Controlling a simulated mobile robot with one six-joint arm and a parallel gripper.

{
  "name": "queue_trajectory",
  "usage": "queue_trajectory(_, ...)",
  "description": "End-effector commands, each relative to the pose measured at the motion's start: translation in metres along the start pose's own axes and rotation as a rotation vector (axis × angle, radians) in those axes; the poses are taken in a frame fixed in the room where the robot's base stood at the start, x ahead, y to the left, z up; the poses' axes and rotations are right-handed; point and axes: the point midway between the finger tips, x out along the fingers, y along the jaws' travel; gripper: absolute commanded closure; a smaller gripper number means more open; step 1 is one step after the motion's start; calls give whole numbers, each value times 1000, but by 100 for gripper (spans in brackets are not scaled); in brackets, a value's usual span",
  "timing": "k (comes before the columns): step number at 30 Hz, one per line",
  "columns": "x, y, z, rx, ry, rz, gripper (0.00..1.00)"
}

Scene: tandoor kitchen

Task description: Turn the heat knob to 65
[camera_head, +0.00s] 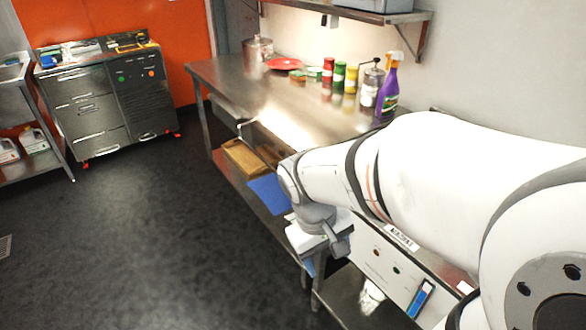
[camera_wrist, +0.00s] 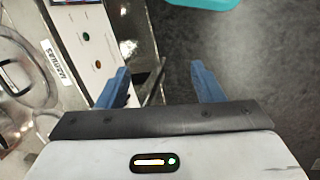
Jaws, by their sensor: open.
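No heat knob can be made out for certain in either view. A pale control panel (camera_head: 383,263) with a red and a green round light or button stands beside my arm; it also shows in the wrist view (camera_wrist: 96,45) at upper left. My gripper (camera_head: 325,252) is low in front of the bench, next to the panel's left end, and partly hidden by my wrist. In the wrist view my gripper (camera_wrist: 160,69) has its two blue fingers apart and nothing is held between them. A dark narrow shape (camera_wrist: 151,84) shows beyond the left finger; I cannot tell what it is.
A steel bench (camera_head: 285,112) holds a purple spray bottle (camera_head: 388,92), several jars and a red plate (camera_head: 284,64). Its lower shelf carries boards. A steel cabinet (camera_head: 105,98) with buttons stands at the back left. The dark floor (camera_head: 160,220) is open at left.

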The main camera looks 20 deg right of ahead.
Motion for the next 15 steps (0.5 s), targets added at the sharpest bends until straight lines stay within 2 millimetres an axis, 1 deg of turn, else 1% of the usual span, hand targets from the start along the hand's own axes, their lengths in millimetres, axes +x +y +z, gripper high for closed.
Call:
queue_trajectory(1, 10, 5, -3, -58, -82, 47, 39)
queue_trajectory(3, 21, 15, -7, -133, -176, 119, 39)
queue_trajectory(8, 44, 35, -20, -315, -380, 288, 39)
queue_trajectory(11, 57, 46, -33, -432, -494, 400, 39)
queue_trajectory(15, 77, 58, -56, -605, -635, 564, 39)
